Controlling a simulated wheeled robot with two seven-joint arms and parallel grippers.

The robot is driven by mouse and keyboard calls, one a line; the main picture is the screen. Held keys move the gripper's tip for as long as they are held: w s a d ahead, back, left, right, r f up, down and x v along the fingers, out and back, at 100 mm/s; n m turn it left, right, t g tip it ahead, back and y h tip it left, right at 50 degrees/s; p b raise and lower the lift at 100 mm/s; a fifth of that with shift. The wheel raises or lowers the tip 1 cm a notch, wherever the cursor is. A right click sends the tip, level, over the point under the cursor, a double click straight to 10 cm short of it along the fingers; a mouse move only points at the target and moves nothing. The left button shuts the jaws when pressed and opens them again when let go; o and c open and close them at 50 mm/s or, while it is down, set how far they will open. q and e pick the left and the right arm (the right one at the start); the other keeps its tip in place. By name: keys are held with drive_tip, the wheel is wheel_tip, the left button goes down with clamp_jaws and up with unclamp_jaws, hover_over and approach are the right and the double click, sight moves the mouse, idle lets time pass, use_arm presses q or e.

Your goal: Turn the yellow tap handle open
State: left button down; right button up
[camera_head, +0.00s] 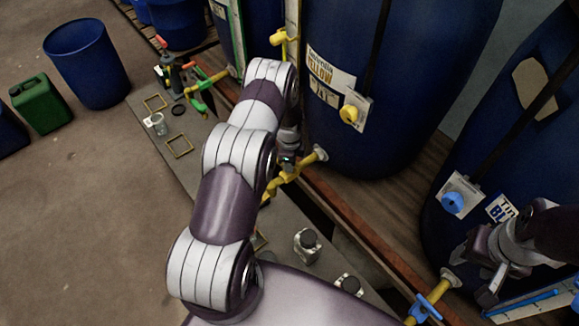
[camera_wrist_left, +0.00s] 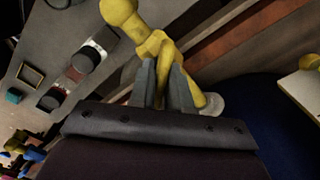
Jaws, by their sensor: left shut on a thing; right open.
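The yellow tap (camera_head: 280,183) sticks out near the base of the blue vat labelled yellow (camera_head: 375,60). My left gripper (camera_head: 287,160) is at this tap, mostly hidden behind my own arm in the head view. In the left wrist view the yellow tap (camera_wrist_left: 122,14) is close up, and the two grey fingers of my left gripper (camera_wrist_left: 166,84) are shut on its yellow handle (camera_wrist_left: 170,52). How far the handle is turned is hard to tell. My right gripper (camera_head: 489,282) is open beside the vat with the blue tap, apart from the yellow tap.
The blue tap (camera_head: 428,304) is at the lower right. Small jars (camera_head: 306,243) stand on the grey bench below the taps. A green-handled tap (camera_head: 203,90) is further back. A green jerrycan (camera_head: 42,103) and an open blue barrel (camera_head: 85,65) stand on the floor at the left.

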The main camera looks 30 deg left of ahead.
use_arm(q)
drive_tip(key=n+b, duration=0.2)
drive_tip(key=n, duration=0.2)
drive_tip(key=shift+f+n+b, duration=0.1)
drive_tip(key=shift+n+b, duration=0.2)
drive_tip(key=shift+b, duration=0.1)
drive_tip(key=n+b, duration=0.1)
drive_tip(key=n, duration=0.1)
drive_tip(key=shift+n, duration=0.3)
drive_tip(key=shift+n+b, duration=0.6)
drive_tip(key=shift+n, duration=0.8)
drive_tip(key=shift+w+r, duration=0.1)
drive_tip(key=shift+r, duration=0.1)
drive_tip(key=c, duration=1.1)
unclamp_jaws()
wheel_tip(320, 180, up, 13)
drive_tip(key=b, duration=0.1)
drive_tip(key=shift+f+b, duration=0.2)
drive_tip(key=shift+b, duration=0.2)
drive_tip(key=shift+n, duration=0.3)
